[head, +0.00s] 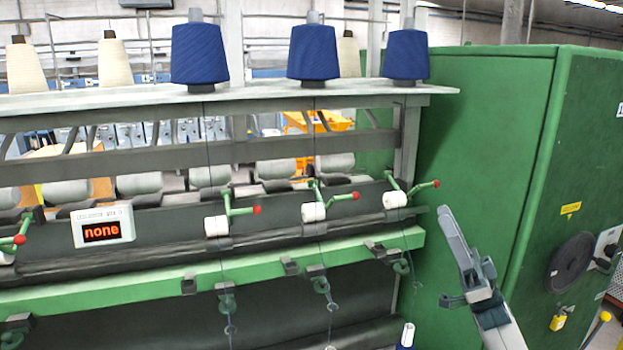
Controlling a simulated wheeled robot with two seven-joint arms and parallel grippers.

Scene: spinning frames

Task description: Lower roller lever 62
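Several green roller levers with red knobs line the dark rail of the spinning frame. One lever (240,210) is at the middle, one (338,197) is right of it, and one (422,187) is at the right end. Another lever (12,240) is cut by the left edge. I can read no lever numbers, so I cannot tell which is 62. White rollers sit beside the levers. My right gripper (461,240) is in front of the green cabinet, below and right of the right-end lever, apart from it. Its finger opening is unclear. My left gripper is not in view.
A display box (102,226) reads "none". Blue yarn cones (314,52) and cream cones stand on the top shelf (250,95). Thin threads run down past the rollers. A tall green cabinet (490,130) bounds the right side. A green rail (150,282) runs below the rollers.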

